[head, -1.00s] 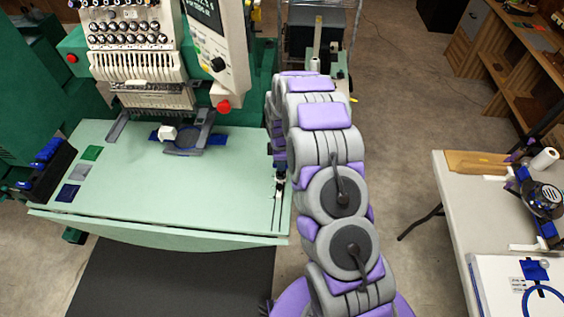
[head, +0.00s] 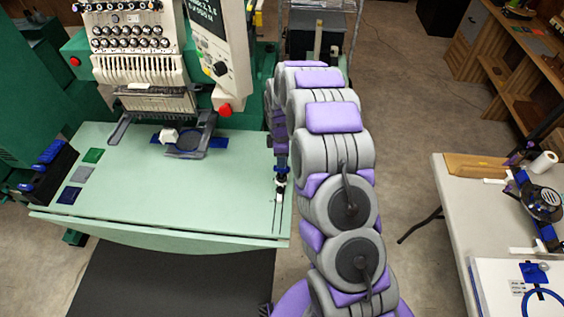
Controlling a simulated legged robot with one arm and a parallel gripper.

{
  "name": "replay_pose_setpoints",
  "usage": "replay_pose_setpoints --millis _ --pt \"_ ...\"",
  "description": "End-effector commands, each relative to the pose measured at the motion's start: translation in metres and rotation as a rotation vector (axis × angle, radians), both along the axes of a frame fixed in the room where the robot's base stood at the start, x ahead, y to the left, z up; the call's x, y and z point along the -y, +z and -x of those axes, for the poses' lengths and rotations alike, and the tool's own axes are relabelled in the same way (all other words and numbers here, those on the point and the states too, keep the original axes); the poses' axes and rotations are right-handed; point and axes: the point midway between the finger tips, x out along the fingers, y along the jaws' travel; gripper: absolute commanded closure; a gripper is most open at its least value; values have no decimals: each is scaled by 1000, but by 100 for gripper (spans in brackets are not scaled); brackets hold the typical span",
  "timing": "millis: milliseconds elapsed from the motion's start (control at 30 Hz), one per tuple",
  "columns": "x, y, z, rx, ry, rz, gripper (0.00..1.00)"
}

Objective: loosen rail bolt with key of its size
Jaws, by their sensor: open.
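My gripper (head: 280,187) is small in the head view, pointing down over the right edge of the pale green machine table (head: 180,190). It is open. Thin dark rods (head: 275,218), which may be keys, lie on the table just in front of it. A small white piece (head: 279,198) shows at the fingertips; I cannot tell whether they touch it. A blue rail (head: 212,142) with a dark hoop (head: 184,142) and a white block (head: 168,135) sits under the needle heads. I cannot make out the rail bolt.
The embroidery machine (head: 145,70) stands behind the table, with its control panel (head: 216,45) near my arm. A black rack with blue tops (head: 42,165) and coloured swatches (head: 81,174) are at left. A white table (head: 455,210) stands at right. The table's middle is clear.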

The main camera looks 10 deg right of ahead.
Motion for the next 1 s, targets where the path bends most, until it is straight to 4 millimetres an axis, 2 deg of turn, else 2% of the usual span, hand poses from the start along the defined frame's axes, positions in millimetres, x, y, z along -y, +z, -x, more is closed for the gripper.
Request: replay_pose_setpoints --millis 33,100,400,600,867,1000 --pt "0 15 -1 4 0 0 50" --pt "0 31 -2 7 0 -1 50" --pt "0 91 -2 6 1 -1 50" --pt "0 109 -1 1 1 -1 50" --pt "0 114 0 0 -2 -1 50" --pt "-2 128 11 -1 -44 -6 50"
